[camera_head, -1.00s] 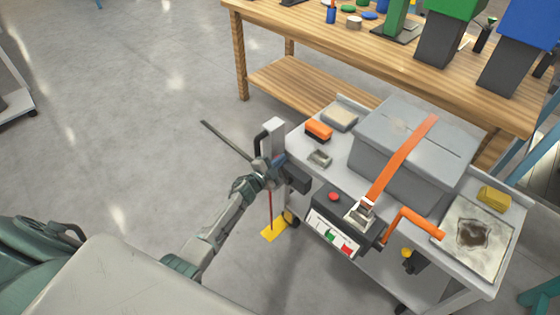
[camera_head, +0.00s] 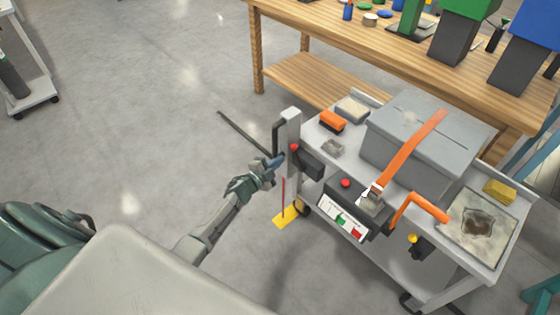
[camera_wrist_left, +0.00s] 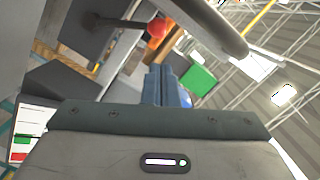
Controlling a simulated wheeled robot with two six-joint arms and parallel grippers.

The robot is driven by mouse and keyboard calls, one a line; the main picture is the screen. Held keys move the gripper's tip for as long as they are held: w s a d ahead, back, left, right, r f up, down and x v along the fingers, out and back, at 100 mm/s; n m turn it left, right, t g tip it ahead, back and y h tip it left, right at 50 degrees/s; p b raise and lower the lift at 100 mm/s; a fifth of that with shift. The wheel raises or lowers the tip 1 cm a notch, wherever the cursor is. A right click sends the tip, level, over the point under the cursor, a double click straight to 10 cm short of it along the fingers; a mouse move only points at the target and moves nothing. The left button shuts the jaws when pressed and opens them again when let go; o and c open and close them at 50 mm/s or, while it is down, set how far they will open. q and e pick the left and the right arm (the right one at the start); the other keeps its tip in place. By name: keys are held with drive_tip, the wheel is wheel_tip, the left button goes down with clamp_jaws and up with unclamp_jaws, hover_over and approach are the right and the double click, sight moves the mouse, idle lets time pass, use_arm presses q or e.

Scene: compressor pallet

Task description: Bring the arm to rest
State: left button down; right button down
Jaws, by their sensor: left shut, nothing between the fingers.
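My left arm comes in from the lower left in the head view. Its gripper (camera_head: 277,161) is shut with nothing between the fingers, just left of the cart's upright grey post and the black box with a red knob (camera_head: 305,160). In the left wrist view the blue-grey fingers (camera_wrist_left: 161,86) are together. The red knob (camera_wrist_left: 157,27) shows above them there, with a grey bar crossing the top. My right gripper is not in view.
The grey cart (camera_head: 470,262) carries a grey lidded box (camera_head: 415,145) with an orange strap (camera_head: 410,150) and an orange handle (camera_head: 415,208). A wooden workbench (camera_head: 345,45) stands behind. Floor left of the gripper is open.

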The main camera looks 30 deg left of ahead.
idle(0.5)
use_arm(q)
drive_tip(key=s+a+f+n+g+y, duration=0.2)
drive_tip(key=s+f+n+g+y, duration=0.45)
drive_tip(key=s+f, duration=1.85)
drive_tip(key=s+d+f+n+g, duration=0.1)
drive_tip(key=s+f+n+g, duration=0.1)
drive_tip(key=s, duration=0.9)
drive_tip(key=s+d+f+n+g+h, duration=0.1)
drive_tip(key=s+f+n+g, duration=0.2)
drive_tip(key=s+f, duration=0.4)
drive_tip(key=s+d+f+n+g, duration=0.2)
drive_tip(key=s+f+g, duration=0.1)
drive_tip(key=s, duration=1.1)
drive_tip(key=shift+s+f+g, duration=0.3)
drive_tip(key=shift+f+g, duration=0.05)
drive_tip(key=shift+f, duration=0.4)
drive_tip(key=shift+n+h, duration=0.25)
